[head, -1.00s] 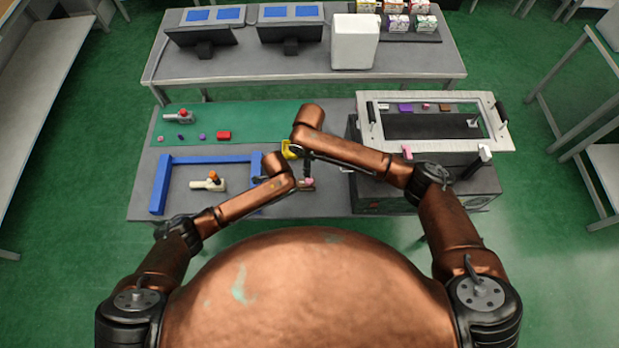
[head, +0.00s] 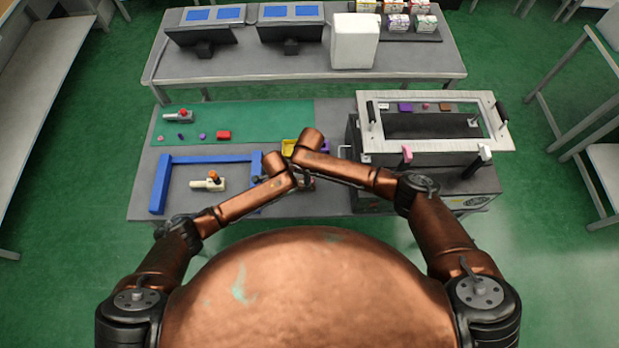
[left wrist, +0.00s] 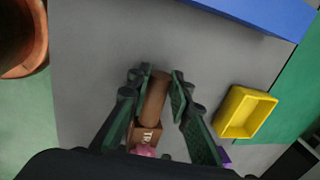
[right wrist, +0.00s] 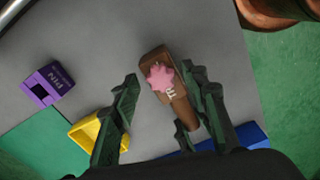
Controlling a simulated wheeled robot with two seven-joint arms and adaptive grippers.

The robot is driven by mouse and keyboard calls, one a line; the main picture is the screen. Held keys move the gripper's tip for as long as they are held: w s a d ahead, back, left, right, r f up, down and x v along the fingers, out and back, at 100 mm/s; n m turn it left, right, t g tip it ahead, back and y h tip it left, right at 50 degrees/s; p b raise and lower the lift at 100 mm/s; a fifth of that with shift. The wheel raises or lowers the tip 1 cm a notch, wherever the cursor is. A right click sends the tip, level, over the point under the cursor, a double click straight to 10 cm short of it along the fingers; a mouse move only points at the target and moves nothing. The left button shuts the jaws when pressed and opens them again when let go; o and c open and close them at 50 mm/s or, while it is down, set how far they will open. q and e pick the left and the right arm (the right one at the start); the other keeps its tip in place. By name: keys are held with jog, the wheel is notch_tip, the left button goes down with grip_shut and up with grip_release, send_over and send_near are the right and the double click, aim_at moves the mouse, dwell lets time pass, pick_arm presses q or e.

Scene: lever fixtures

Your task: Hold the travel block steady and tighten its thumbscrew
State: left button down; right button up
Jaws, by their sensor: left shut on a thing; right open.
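The travel block is brown with white lettering and a rounded brown bar; it shows in the left wrist view (left wrist: 146,132) and the right wrist view (right wrist: 151,60). Its pink star-shaped thumbscrew (right wrist: 161,78) faces the right wrist camera and shows partly at the bottom of the left wrist view (left wrist: 143,151). My left gripper (left wrist: 157,78) is shut on the block's bar, with one finger on each side. My right gripper (right wrist: 160,76) is open, its fingers on either side of the thumbscrew, the left one clearly apart from it. In the head view my arms mostly hide the block.
A yellow tray (left wrist: 243,112) and a purple block marked PIN (right wrist: 47,85) are close by on the grey table. A framed fixture (head: 433,150) stands at right.

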grip_shut()
jog(key=shift+s+a+m, duration=0.1)
jog(key=shift+m, duration=2.2)
grip_release()
jog(key=shift+r, duration=0.1)
